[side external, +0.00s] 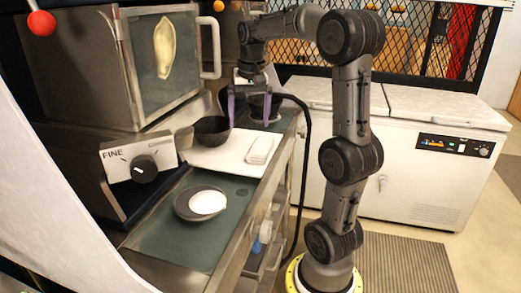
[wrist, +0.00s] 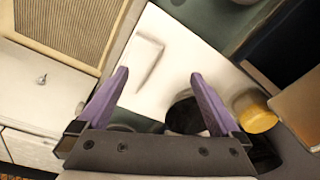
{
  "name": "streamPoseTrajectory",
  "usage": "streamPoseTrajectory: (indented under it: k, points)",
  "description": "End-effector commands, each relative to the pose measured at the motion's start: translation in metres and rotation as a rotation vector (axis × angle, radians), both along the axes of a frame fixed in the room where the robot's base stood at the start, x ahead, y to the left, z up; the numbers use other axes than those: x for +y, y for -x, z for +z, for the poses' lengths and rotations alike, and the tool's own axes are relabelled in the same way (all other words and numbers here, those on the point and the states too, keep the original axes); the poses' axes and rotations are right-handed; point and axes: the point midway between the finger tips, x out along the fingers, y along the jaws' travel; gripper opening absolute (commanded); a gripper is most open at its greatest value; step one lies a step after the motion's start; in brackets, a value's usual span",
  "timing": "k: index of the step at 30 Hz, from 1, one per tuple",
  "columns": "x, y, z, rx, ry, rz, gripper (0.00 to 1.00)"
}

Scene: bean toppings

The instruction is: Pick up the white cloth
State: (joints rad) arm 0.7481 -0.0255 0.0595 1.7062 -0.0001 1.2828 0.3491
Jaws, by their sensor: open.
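The white cloth (side external: 262,149) is a small folded rectangle lying on the white board (side external: 229,160), near its right edge. In the wrist view the cloth (wrist: 142,62) lies on the pale board (wrist: 185,60), just beyond the fingertips and left of centre between them. My gripper (side external: 249,121) has purple fingers pointing down, behind the cloth as the side view shows it, above the counter near the black bowls. It also shows in the wrist view (wrist: 158,76), open, with its fingers spread and nothing held between them.
A black bowl (side external: 211,130) stands at the board's back left, and another dark bowl (side external: 264,108) is behind the gripper. A grey bowl with white contents (side external: 206,203) sits on the green mat nearer the camera. An appliance with a dial (side external: 143,169) lines the left; a white freezer stands right.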

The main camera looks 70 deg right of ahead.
Motion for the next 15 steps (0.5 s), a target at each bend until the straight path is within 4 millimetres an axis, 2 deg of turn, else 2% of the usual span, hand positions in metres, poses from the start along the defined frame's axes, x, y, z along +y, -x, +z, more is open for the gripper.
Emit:
streamPoseTrajectory:
  k: [1,3,6,11,15]
  points:
    - [-0.021,0.0,0.003,0.014,-0.02,-0.088,1.0]
    - [-0.04,0.002,0.009,0.03,-0.045,-0.195,1.0]
    - [-0.055,0.005,0.018,0.049,-0.073,-0.313,1.0]
    - [-0.058,0.007,0.026,0.067,-0.096,-0.418,1.0]
    - [-0.057,0.008,0.012,0.074,-0.102,-0.43,1.0]
